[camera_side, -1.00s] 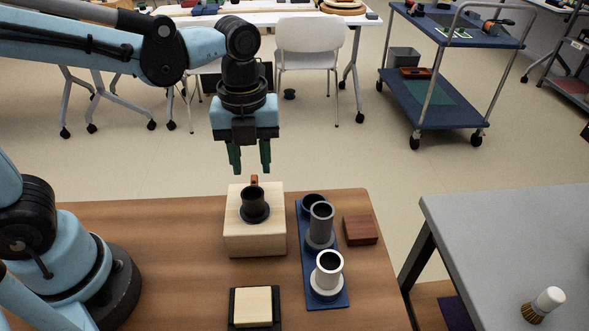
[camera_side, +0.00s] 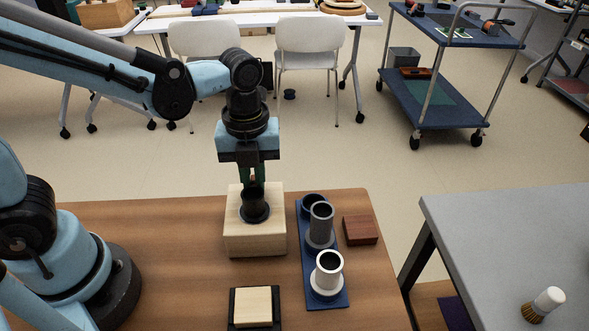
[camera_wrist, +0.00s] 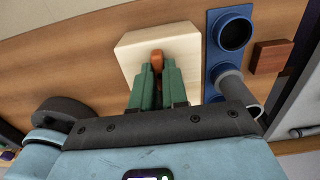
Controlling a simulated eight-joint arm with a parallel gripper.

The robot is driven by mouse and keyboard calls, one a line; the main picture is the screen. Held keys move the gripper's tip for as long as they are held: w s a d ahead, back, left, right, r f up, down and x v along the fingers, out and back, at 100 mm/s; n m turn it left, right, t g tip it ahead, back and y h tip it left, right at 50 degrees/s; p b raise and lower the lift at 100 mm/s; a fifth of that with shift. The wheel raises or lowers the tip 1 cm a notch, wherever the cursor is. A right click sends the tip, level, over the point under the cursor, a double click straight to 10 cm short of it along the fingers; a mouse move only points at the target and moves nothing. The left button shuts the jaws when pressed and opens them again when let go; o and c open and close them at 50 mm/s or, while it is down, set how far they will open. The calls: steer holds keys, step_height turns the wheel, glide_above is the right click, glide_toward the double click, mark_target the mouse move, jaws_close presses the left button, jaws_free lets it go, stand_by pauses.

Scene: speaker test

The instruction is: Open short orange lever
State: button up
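The short orange lever (camera_wrist: 157,56) shows in the wrist view at the top of a pale wooden block (camera_wrist: 185,45). My gripper (camera_wrist: 157,70) has its green fingers close together, one on each side of the lever, and looks shut on it. In the side view my gripper (camera_side: 253,179) points down over the back of the block (camera_side: 255,238), right behind the black cup-like part (camera_side: 254,205) on its top.
A blue plate (camera_side: 338,300) with grey and white upright tubes stands to the right of the block. A reddish-brown block (camera_side: 360,230) lies beyond it. A pale square block (camera_side: 253,307) on a dark base lies in front. The wooden table is clear at left.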

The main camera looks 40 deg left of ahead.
mark_target(254, 182)
jaws_close()
steer(key=shift+n, duration=2.9)
steer(key=o, duration=0.7)
jaws_free()
steer(key=shift+r, duration=6.05)
